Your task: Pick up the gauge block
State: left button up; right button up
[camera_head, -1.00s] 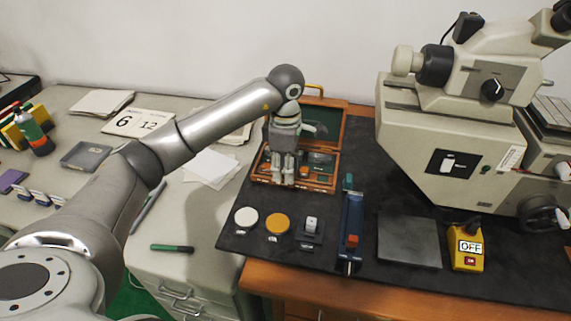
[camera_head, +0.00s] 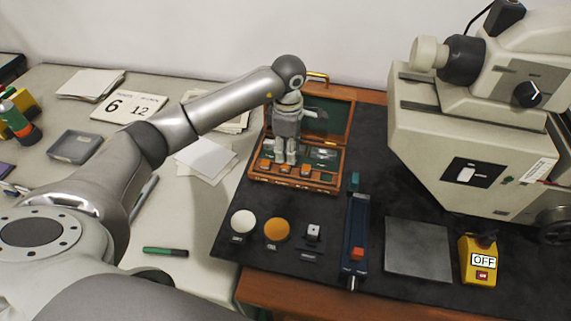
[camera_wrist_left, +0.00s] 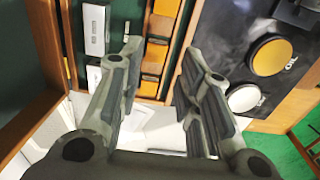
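An open wooden case (camera_head: 262,177) with a green-lined inside stands at the back of the black mat. Pale metal blocks lie in it; one block (camera_wrist_left: 95,28) shows in the left wrist view, left of the fingers. Orange-brown pieces sit along its front. I cannot tell for sure which block is the gauge block. My right gripper is not in view.
A white disc (camera_head: 243,222) and an orange disc (camera_head: 277,229) lie in front of the case. A blue tool (camera_head: 355,238), a grey plate (camera_head: 418,250) and a yellow switch box (camera_head: 478,262) are to the right, below a large microscope (camera_head: 460,140).

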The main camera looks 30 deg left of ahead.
aim_at(287, 166)
pick_arm(q)
jog(key=shift+f, duration=0.35)
jog(key=shift+w+a+f, duration=0.1)
jog(key=shift+f, duration=0.2)
notch_tip(287, 166, down, 4)
jog(key=shift+f+p, duration=0.15)
jog(key=shift+p, duration=1.1)
jog(key=shift+f, duration=0.2)
jog(key=shift+c, duration=0.8)
jog(key=c, duration=0.5)
grip_shut()
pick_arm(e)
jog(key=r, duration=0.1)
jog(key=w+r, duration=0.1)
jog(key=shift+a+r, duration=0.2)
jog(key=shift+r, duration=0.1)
pick_arm(q)
jog(key=shift+w, duration=0.1)
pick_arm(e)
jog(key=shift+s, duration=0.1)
